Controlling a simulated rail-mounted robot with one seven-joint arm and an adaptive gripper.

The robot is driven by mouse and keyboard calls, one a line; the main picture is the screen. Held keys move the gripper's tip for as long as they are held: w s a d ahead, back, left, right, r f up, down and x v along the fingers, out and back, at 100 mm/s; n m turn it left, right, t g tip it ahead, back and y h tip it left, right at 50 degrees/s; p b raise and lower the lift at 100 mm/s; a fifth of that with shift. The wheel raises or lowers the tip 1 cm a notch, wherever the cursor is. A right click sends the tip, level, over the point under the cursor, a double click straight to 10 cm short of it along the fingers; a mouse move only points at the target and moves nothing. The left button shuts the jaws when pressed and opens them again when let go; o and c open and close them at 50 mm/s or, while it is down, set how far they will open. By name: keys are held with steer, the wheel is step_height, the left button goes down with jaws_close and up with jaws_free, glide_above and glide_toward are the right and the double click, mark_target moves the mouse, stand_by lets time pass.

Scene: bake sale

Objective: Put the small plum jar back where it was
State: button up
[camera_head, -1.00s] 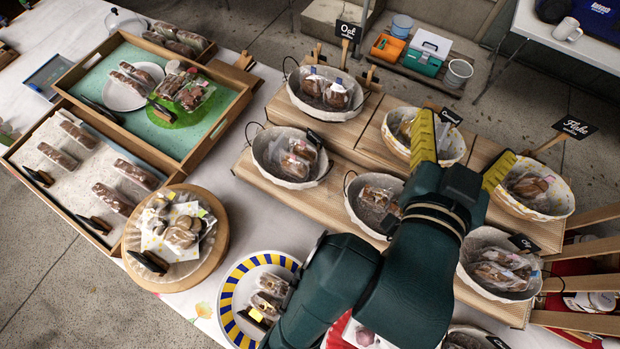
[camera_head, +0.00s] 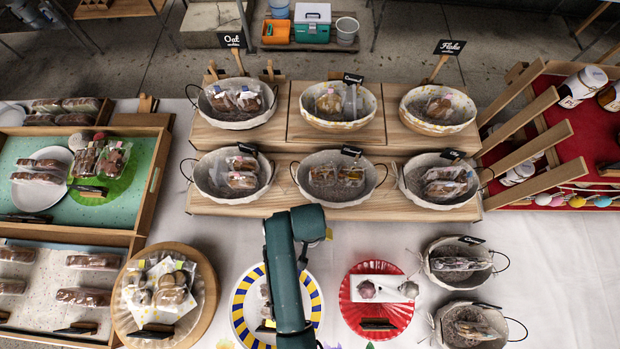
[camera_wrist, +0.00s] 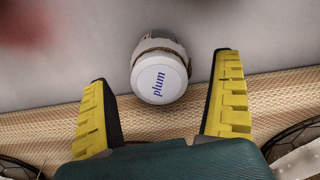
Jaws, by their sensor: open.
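The small plum jar (camera_wrist: 160,79) shows in the wrist view with its round white lid, lettered "plum", facing the camera. A brownish band runs around it below the lid. My gripper (camera_wrist: 162,92) has its two yellow-padded fingers spread wide. The jar is centred between the fingertips and a little beyond them, with clear gaps on both sides. The fingers do not appear to touch it. In the head view my dark green arm (camera_head: 288,275) stands over the blue-and-yellow striped plate (camera_head: 239,300); my fingers and the plum jar cannot be made out there.
Wooden risers (camera_head: 290,130) carry several lined baskets. A red-lined rack (camera_head: 556,150) on the right holds jars with unreadable labels. A red plate (camera_head: 348,308) lies right of my arm, a round wooden board (camera_head: 207,292) left. White cloth (camera_head: 550,240) is bare at the right.

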step_height(320, 180, down, 6)
steer(key=shift+w+d+r+b, duration=0.15)
steer(key=shift+r+b, duration=0.1)
steer(key=shift+b, duration=0.5)
steer(key=shift+r, duration=0.1)
steer(key=c, duration=1.3)
